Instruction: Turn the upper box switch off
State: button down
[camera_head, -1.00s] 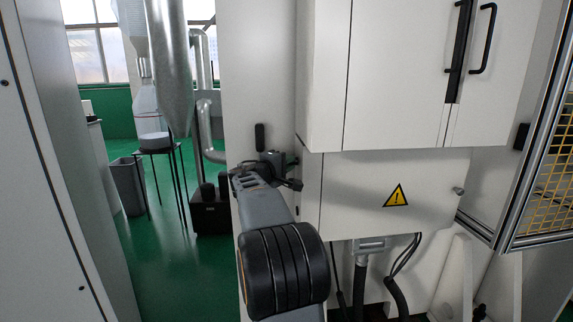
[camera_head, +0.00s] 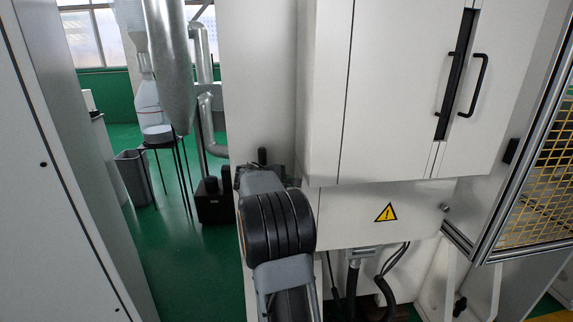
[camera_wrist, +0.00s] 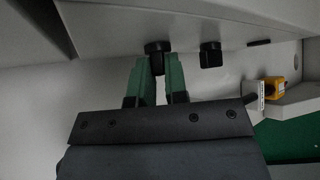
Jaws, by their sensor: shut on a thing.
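Two black knob-like switches show on a pale surface in the wrist view, the left one (camera_wrist: 157,47) and the right one (camera_wrist: 210,55). My gripper (camera_wrist: 157,63) has its two green fingers around the left switch and is shut on it. The right switch stands free beside the fingers. I cannot tell from this view which switch is the upper one. In the head view my own arm hides the gripper and the switches, beside the white cabinet (camera_head: 400,90).
A yellow device (camera_wrist: 273,88) sits at the right in the wrist view. The head view shows a warning sign (camera_head: 386,212) on the lower panel, black door handles (camera_head: 475,85), and a mesh guard (camera_head: 540,190) at right. Green floor (camera_head: 180,260) is open at left.

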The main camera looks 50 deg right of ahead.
jog(key=n+g+y+p, duration=0.1)
jog(key=p, duration=0.4)
jog(key=n+g+y+p, duration=0.1)
jog(key=p, duration=0.4)
jog(key=shift+w+d+r+y, duration=0.1)
jog(key=shift+d+r+y, duration=0.1)
jog(key=shift+r+y, duration=0.15)
jog(key=shift+f, duration=0.15)
jog(key=c, duration=1.4)
grip_release()
jog(key=shift+d+f, duration=0.1)
jog(key=shift+o, duration=1.3)
jog(key=shift+w, duration=0.1)
